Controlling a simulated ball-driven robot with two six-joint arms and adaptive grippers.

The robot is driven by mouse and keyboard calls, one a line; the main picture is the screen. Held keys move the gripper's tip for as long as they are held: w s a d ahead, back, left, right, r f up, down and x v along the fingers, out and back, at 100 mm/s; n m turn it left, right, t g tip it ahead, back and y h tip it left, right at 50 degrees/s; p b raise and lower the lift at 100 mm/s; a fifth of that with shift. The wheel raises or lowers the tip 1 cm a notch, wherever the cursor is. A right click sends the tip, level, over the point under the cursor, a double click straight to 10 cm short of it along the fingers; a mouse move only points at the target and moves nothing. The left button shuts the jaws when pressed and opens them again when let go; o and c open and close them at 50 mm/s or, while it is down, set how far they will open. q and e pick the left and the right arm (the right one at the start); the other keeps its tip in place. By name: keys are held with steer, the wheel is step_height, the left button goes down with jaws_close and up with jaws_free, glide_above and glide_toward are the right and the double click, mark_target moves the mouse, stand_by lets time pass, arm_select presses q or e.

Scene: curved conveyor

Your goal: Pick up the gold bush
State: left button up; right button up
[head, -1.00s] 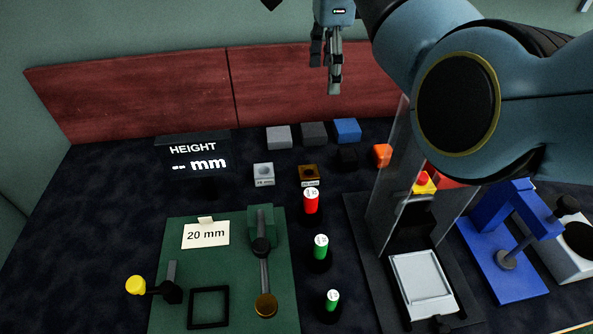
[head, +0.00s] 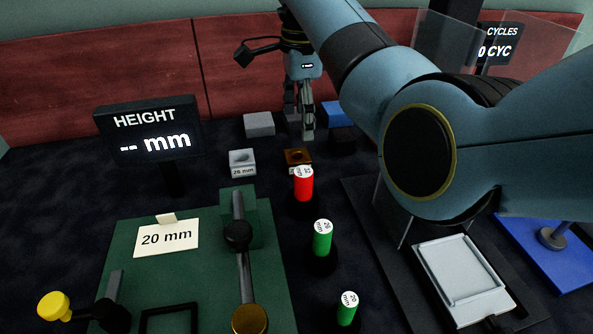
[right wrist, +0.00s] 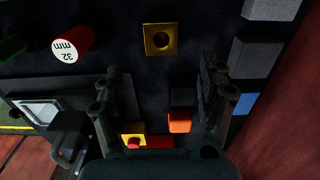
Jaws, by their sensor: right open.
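The gold bush (head: 297,156) is a small square block with a hole in its top. It sits on the dark table, behind the red cylinder. In the right wrist view the gold bush (right wrist: 160,39) lies above the gap between the fingers, not between them. My right gripper (head: 299,122) is open and empty, pointing down, behind and above the bush in the head view. Its spread fingers (right wrist: 162,90) also show in the right wrist view. My left gripper is not in view.
A grey block (head: 242,162) stands left of the bush. The red cylinder (head: 303,184) is close in front, with green ones (head: 322,238) nearer. Grey (head: 259,124) and blue (head: 332,112) blocks lie behind. The height display (head: 150,130) stands left; a press bed (head: 460,278) is front right.

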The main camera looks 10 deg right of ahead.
mark_target(297, 154)
step_height(297, 154, down, 4)
steer(key=shift+r+b, duration=0.15)
steer(key=shift+b, duration=0.15)
steer(key=f, duration=0.1)
steer(key=f+b, duration=0.1)
steer(key=f, duration=0.3)
steer(key=shift+w+a+f+b, duration=0.1)
steer(key=shift+a+f+b, duration=0.1)
steer(key=shift+a+b, duration=0.15)
steer(key=shift+r, duration=0.1)
steer(key=c, duration=1.4)
step_height(297, 154, up, 10)
steer(key=p, duration=0.2)
steer(key=shift+r+p, duration=0.15)
steer(key=shift+p, duration=0.25)
